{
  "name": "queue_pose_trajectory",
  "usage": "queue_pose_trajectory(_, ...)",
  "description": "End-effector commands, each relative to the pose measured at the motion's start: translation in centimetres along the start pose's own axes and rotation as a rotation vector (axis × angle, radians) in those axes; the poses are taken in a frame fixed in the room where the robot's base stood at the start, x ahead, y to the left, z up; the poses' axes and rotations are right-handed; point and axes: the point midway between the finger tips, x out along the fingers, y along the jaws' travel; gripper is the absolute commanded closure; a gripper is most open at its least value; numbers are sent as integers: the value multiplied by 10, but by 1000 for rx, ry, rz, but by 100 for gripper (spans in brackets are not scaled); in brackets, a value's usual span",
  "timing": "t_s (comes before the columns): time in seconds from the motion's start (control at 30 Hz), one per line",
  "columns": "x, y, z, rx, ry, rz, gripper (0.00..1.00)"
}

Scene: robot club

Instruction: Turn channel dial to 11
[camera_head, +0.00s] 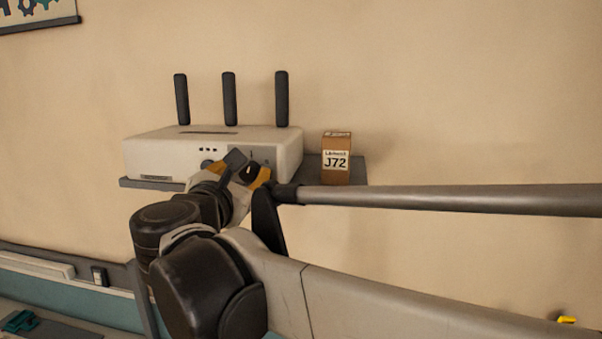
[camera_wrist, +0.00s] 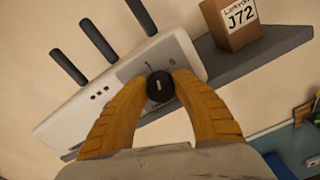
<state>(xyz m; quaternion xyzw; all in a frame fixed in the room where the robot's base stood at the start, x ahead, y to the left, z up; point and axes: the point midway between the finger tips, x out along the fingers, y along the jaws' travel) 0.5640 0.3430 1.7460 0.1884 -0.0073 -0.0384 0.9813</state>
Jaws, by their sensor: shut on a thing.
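A white router (camera_head: 150,152) with three black antennas sits on a grey wall shelf; it also shows tilted in the wrist view (camera_wrist: 95,112). A round black dial (camera_wrist: 160,86) with a short white mark is on a grey panel at the router's front. Small markings, apparently 1 and 6, show above the dial; an 11 is not readable. My gripper (camera_head: 243,173) is at the router's front, its two yellow fingers shut on the dial from both sides, as the wrist view shows (camera_wrist: 160,92). The fingers hide the panel's lower part.
A brown box labelled J72 (camera_head: 336,160) stands on the shelf (camera_head: 358,168) right of the router.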

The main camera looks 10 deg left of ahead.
Motion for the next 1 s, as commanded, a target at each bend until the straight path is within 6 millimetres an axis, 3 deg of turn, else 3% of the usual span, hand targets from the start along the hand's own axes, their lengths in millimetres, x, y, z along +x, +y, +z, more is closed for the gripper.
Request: queue_pose_trajectory(1.0, 0, -3, -1, 962, -1, 2, 100)
